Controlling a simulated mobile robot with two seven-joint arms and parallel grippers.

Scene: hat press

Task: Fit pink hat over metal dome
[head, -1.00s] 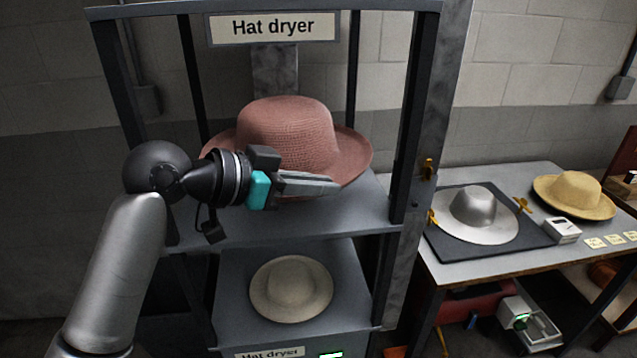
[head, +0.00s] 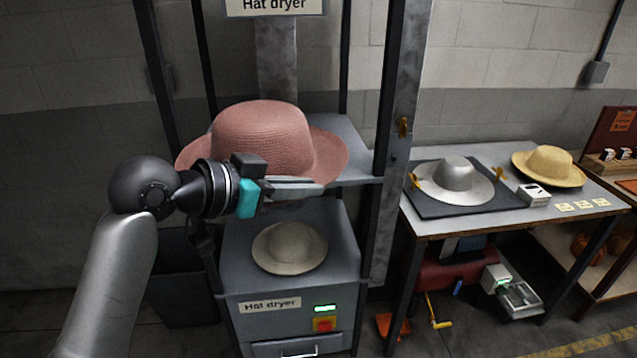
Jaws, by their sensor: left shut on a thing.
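The pink hat (head: 262,135) is in the left half of the head view, in front of the upper shelf of the hat dryer. My left gripper (head: 318,189) is shut on the hat's front brim, and its fingers cover part of that brim. The metal dome (head: 456,173) is silver with a wide flat brim. It sits on a dark mat (head: 423,207) on the table to the right, with nothing over it. The hat is to the left of the dome and apart from it. My right gripper is not in view.
A pale hat (head: 289,247) lies on the lower dryer unit. A dark metal post (head: 400,120) stands between the pink hat and the table. Brass clamps (head: 414,178) flank the dome. A white box (head: 533,195) and a yellow hat (head: 549,166) are right of it.

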